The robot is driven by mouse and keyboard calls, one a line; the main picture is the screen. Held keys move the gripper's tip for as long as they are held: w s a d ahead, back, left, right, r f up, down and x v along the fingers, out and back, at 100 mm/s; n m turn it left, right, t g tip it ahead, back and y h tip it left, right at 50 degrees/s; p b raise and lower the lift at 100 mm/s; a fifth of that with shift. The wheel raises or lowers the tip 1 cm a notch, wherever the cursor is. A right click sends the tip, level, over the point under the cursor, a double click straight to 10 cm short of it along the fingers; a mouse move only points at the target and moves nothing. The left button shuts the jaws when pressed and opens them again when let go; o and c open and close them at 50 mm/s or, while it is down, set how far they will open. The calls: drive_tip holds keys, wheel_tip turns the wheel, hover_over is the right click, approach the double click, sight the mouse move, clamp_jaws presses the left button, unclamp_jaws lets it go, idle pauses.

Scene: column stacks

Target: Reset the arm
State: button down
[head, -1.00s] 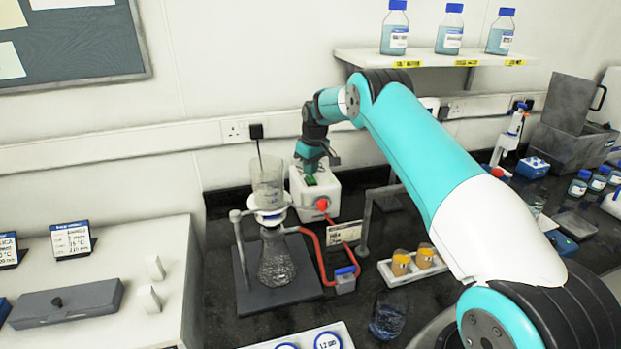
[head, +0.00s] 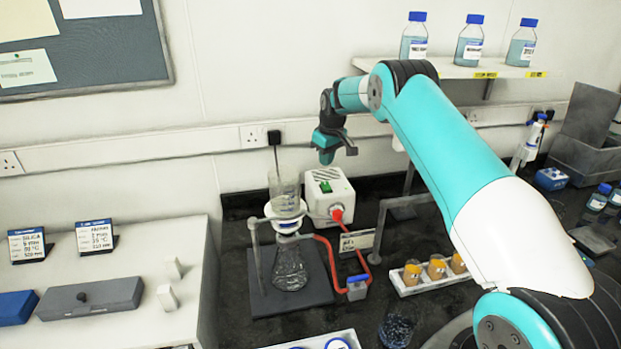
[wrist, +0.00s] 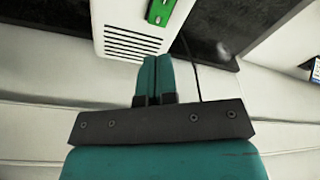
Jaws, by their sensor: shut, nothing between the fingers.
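My gripper (head: 326,157) hangs at the end of my teal and white arm, above and behind the white pump box (head: 329,194) with the green switch. In the wrist view my gripper's two teal fingers (wrist: 154,62) lie side by side, shut and empty. The vented white box (wrist: 135,28) and its green switch (wrist: 165,12) show beyond the fingertips. In the head view the gripper is apart from the box.
A clear funnel (head: 284,190) sits over a glass flask (head: 290,268) on a dark stand. A red tube (head: 331,262) runs from the box. Vials (head: 437,267) stand in a white rack. Blue-capped bottles (head: 470,42) stand on the shelf above.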

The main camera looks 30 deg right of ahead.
drive_tip(key=s+a+r, duration=0.3)
drive_tip(key=s+a, duration=0.1)
drive_tip(key=s, duration=0.4)
drive_tip(key=s+a+r+m, duration=0.1)
drive_tip(key=s+a+r, duration=0.2)
drive_tip(key=s+a, duration=0.2)
drive_tip(key=s+a+r+m, duration=0.1)
drive_tip(key=s+a+r, duration=0.3)
drive_tip(key=s, duration=0.8)
drive_tip(key=shift+a+t, duration=0.2)
drive_tip(key=shift+t, duration=0.1)
drive_tip(key=s+a, duration=0.1)
drive_tip(key=s, duration=0.8)
drive_tip(key=s+a+f+n+g+y+b, duration=0.1)
drive_tip(key=s+a+n+y+b, duration=0.1)
drive_tip(key=s+a+b, duration=0.3)
drive_tip(key=s+a+f+n+g+y+b, duration=0.1)
drive_tip(key=s+a+n+b, duration=0.3)
drive_tip(key=s+a, duration=0.3)
drive_tip(key=a+b, duration=0.1)
drive_tip(key=a, duration=0.2)
drive_tip(key=shift+f+y, duration=0.35)
drive_tip(key=shift+y, duration=0.05)
drive_tip(key=shift+w, duration=0.2)
